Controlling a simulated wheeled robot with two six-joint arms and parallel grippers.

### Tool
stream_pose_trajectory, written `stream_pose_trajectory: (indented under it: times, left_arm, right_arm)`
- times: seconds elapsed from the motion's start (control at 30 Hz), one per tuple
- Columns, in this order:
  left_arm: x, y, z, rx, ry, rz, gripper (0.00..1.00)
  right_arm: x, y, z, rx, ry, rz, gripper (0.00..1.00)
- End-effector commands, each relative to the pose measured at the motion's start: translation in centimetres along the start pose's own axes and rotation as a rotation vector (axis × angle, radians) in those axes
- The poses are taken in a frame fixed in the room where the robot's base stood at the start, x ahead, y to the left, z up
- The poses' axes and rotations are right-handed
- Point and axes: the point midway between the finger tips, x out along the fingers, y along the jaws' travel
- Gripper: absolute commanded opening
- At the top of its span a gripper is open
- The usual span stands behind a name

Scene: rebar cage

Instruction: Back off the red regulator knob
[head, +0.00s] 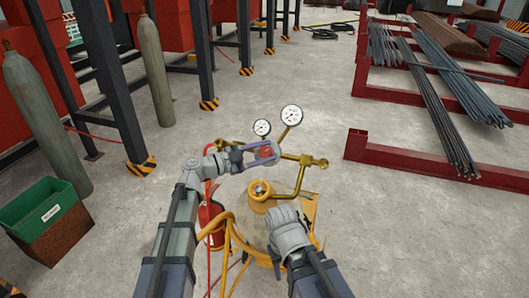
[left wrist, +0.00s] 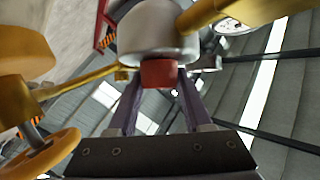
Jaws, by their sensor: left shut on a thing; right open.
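The red regulator knob (head: 266,152) sits on the brass regulator (head: 305,160), above the yellow cylinder top (head: 260,193). My left gripper (head: 268,151) is shut on the knob, its purple fingers on either side. The left wrist view also shows the red knob (left wrist: 158,74) between the fingertips, under a pale round housing (left wrist: 157,38). Two round gauges, a small one (head: 262,128) and a larger one (head: 291,115), stand behind the knob. My right gripper (head: 283,213) is open, lower in the picture, near the cylinder top and apart from the knob.
An orange handwheel (left wrist: 42,154) shows at left in the wrist view. A red rack (head: 430,168) with rebar stands right; a green bin (head: 40,207) stands left. Open floor lies beyond the gauges.

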Motion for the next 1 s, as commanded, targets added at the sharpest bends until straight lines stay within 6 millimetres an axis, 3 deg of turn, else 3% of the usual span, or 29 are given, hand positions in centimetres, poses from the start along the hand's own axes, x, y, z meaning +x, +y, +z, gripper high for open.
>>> stream_pose_trajectory:
  times: [0.17, 0.5, 0.97, 1.0]
  left_arm:
    - [0.0, 0.3, 0.1, -0.004, -0.001, -0.004, 0.00]
    - [0.0, 0.7, 0.1, -0.169, 0.018, -0.276, 0.00]
    - [0.0, 0.2, 0.0, -0.218, 0.020, -0.353, 0.00]
    - [0.0, 0.2, 0.0, -0.218, 0.020, -0.353, 0.51]
  right_arm:
    - [0.3, 0.0, 0.0, 0.000, 0.000, 0.000, 0.50]
    - [4.1, -0.4, -0.2, -0.003, 0.000, 0.001, 0.50]
    - [4.4, -0.4, -0.3, -0.002, 0.000, 0.001, 0.50]
    - [4.4, -0.4, -0.3, -0.002, 0.000, 0.001, 0.50]
